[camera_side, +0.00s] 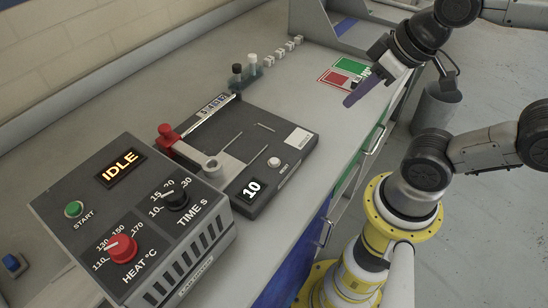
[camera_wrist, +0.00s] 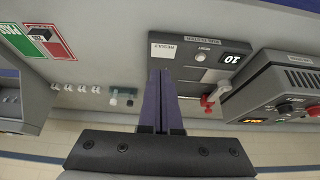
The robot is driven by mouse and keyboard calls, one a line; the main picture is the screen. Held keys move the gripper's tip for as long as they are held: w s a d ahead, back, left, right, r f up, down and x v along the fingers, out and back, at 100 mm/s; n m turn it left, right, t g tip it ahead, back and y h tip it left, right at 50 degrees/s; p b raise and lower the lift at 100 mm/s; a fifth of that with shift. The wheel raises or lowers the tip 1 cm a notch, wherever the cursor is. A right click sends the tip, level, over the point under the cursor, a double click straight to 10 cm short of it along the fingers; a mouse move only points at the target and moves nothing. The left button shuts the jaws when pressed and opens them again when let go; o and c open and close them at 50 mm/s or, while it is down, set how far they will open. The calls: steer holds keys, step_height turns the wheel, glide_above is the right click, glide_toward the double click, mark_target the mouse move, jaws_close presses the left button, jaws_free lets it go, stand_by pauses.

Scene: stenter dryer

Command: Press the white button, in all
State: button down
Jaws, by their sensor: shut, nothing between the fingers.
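The white button (camera_side: 274,162) is a small round button on the dark flat tester (camera_side: 262,208), next to a display reading 10 (camera_side: 252,188). It also shows in the wrist view (camera_wrist: 200,57), upper centre, beside that display (camera_wrist: 231,60). My gripper (camera_side: 350,100) has dark purple fingers, shut with nothing between them. It is in the air near the red and green pads, well apart from the button. In the wrist view the fingers (camera_wrist: 160,73) point up the picture, and their tips lie left of the button. Nothing hides the button.
A dryer control box (camera_side: 130,225) reads IDLE, with a green START button (camera_side: 74,209) and two knobs. A red-handled lever (camera_side: 166,132) rises from the tester. The bench's front edge lies right of the tester.

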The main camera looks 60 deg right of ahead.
stand_by(0.4)
steer(key=w+d+r+n+t+h, duration=0.1)
steer(key=w+d+n+h, duration=0.2)
steer(key=n, duration=0.5)
steer(key=n+t+y, duration=0.3)
steer(key=n+y, duration=0.1)
steer(key=n, duration=1.6)
glide_above(274, 162)
steer(key=s, duration=0.1)
step_height(274, 162, down, 3)
steer(key=shift+f, duration=0.1)
steer(key=shift+f, duration=4.35)
